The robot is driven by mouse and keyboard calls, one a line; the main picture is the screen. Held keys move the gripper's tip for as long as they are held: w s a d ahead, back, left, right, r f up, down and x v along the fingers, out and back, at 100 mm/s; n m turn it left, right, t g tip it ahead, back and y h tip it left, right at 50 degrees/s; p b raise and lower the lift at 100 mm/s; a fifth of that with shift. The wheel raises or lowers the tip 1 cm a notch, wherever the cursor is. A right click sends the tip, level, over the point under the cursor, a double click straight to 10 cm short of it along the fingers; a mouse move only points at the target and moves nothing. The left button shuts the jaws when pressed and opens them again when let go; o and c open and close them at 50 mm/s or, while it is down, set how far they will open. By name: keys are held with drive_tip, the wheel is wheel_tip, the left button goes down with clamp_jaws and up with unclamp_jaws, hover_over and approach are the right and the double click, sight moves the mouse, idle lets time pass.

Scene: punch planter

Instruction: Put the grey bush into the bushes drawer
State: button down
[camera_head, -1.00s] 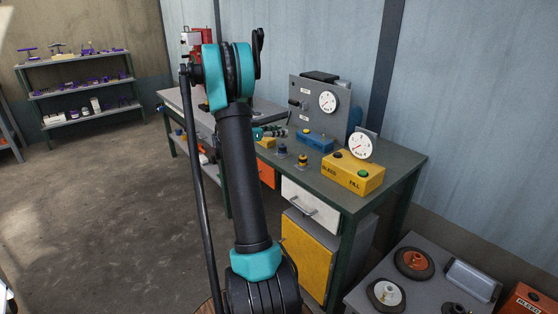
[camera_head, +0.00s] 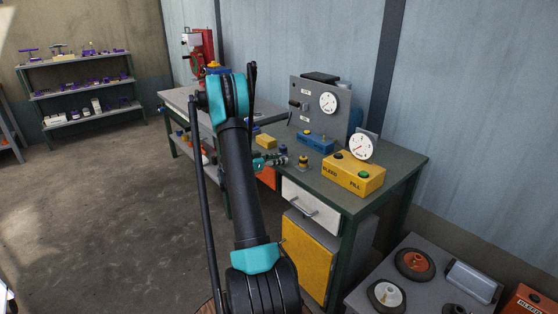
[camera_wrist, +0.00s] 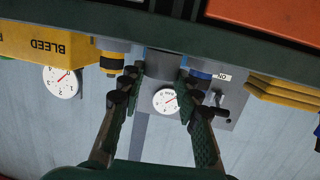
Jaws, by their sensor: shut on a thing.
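My gripper (camera_wrist: 161,78) is shut on a grey cylindrical piece, the grey bush (camera_wrist: 162,62), which shows between the fingertips in the upside-down wrist view. In the head view my gripper (camera_head: 279,157) is partly behind my arm, at the front of the green workbench (camera_head: 390,170); the bush cannot be made out there. Below the bench top are an orange drawer front (camera_head: 266,177) and a white drawer (camera_head: 310,207) with a handle. Both look shut. No drawer label is readable, so I cannot tell which is the bushes drawer.
On the bench are a yellow-topped black piece (camera_head: 303,162), a blue piece (camera_head: 283,150), a yellow BLEED/FILL box (camera_head: 353,174), a blue box (camera_head: 314,140) and a gauge panel (camera_head: 322,105). A grey table (camera_head: 430,290) with wheels stands front right. The floor at left is clear.

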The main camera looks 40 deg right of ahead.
drive_tip(key=shift+f, duration=0.1)
drive_tip(key=c, duration=1.1)
unclamp_jaws()
drive_tip(key=shift+o, duration=0.2)
